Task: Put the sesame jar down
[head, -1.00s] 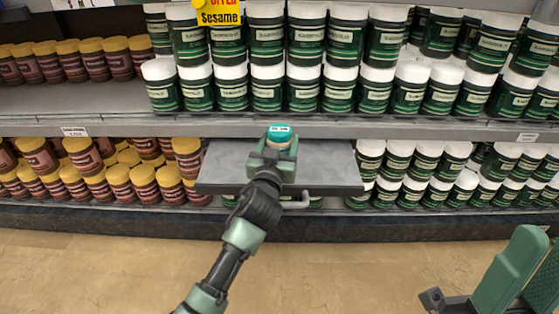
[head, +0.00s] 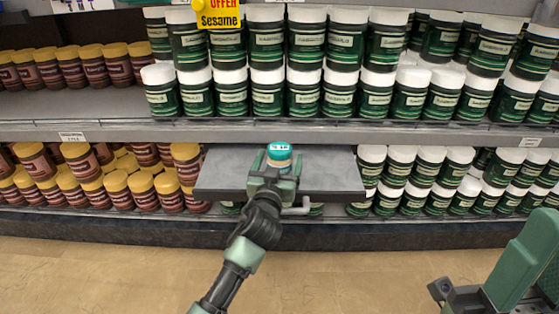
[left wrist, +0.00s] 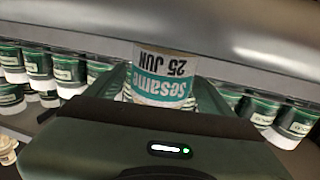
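The sesame jar (head: 279,154) has a teal top and a tan side below it. It is between the fingers of my left gripper (head: 276,168), over the grey tray (head: 335,176) in front of the shelf. In the left wrist view the jar (left wrist: 164,75) shows an upside-down label reading "Sesame 25 JUN", with the left gripper's green fingers close against both sides. Its base is hidden by the gripper in the head view, so I cannot tell whether it touches the tray. My right gripper is not in view.
Green jars with white lids (head: 305,92) fill the shelf behind and the lower shelf at right. Brown jars with yellow lids (head: 115,190) stand lower left. A shelf edge (head: 420,135) runs above the tray. The tray is bare on both sides of the jar.

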